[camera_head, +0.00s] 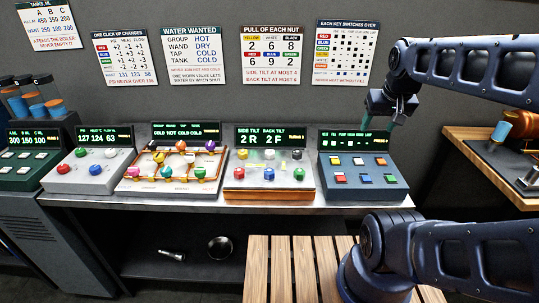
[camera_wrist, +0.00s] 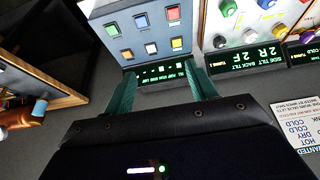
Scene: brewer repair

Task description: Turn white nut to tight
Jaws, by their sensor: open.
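The white nut (camera_head: 269,155) sits in the middle of the back row on the tilt panel (camera_head: 234,195), between the yellow nut (camera_head: 242,154) and the black nut (camera_head: 297,155). The panel's screen reads side tilt 2R and back tilt 2F. The white nut also shows small in the wrist view (camera_wrist: 249,36), at upper right. My gripper (camera_head: 393,117) is behind and above the switch panel, right of the tilt panel and well apart from the nut. Its teal fingers (camera_wrist: 163,73) are open with nothing between them.
The switch panel (camera_head: 362,188) with coloured keys lies right of the tilt panel and ahead of my fingers. A valve panel (camera_head: 170,186) stands close on the left. Posters hang on the wall behind. A slatted wooden surface (camera_head: 290,270) is in front; a wooden bench (camera_head: 480,145) is at right.

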